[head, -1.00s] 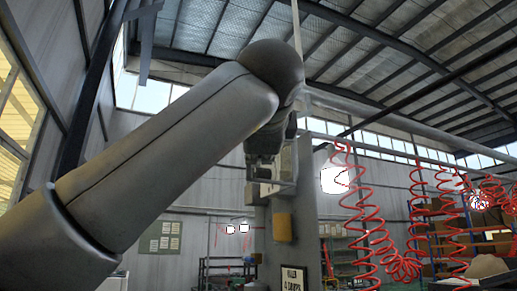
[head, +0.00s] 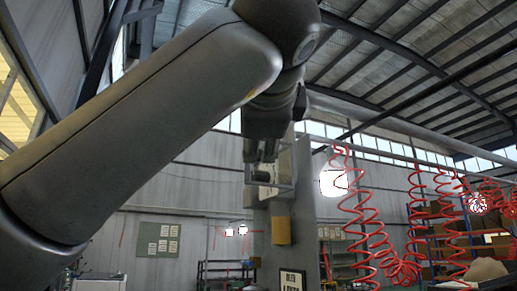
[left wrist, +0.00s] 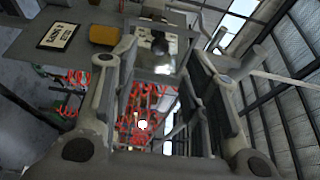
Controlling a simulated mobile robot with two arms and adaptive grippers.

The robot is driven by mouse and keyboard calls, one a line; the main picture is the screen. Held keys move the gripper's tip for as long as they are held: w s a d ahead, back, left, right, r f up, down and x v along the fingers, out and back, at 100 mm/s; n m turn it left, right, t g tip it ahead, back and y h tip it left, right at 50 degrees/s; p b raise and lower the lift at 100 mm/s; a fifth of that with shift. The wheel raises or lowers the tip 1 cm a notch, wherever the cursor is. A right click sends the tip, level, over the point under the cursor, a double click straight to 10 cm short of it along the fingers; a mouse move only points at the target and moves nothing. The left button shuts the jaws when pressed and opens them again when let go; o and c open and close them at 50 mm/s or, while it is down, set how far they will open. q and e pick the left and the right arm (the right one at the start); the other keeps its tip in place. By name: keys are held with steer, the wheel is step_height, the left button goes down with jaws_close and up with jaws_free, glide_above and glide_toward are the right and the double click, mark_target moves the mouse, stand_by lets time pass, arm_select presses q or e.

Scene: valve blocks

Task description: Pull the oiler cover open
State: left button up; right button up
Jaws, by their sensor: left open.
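My left gripper (head: 262,163) is in front of the upper part of a grey post. In the left wrist view its two fingers (left wrist: 163,52) are wide apart, with nothing seen clamped between them. A pale, frame-like cover (head: 284,187), seemingly the oiler cover, sticks out from the post just beyond the fingertips; in the left wrist view it shows between the fingertips (left wrist: 158,66). A dark round part (left wrist: 160,44) shows by it. I cannot tell whether the fingers touch the cover. The gripper hides part of it in the head view. My right gripper is not in view.
A yellow box (head: 281,231) is on the post below the cover. A framed oiler sign (head: 292,281) is lower still. Red coiled hoses (head: 360,215) hang to the right, with shelves (head: 455,235) behind. A board with papers (head: 158,239) is on the back wall.

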arm_select(q)
steer(key=s, duration=0.4)
steer(key=shift+s+d, duration=0.1)
steer(key=shift+s, duration=0.25)
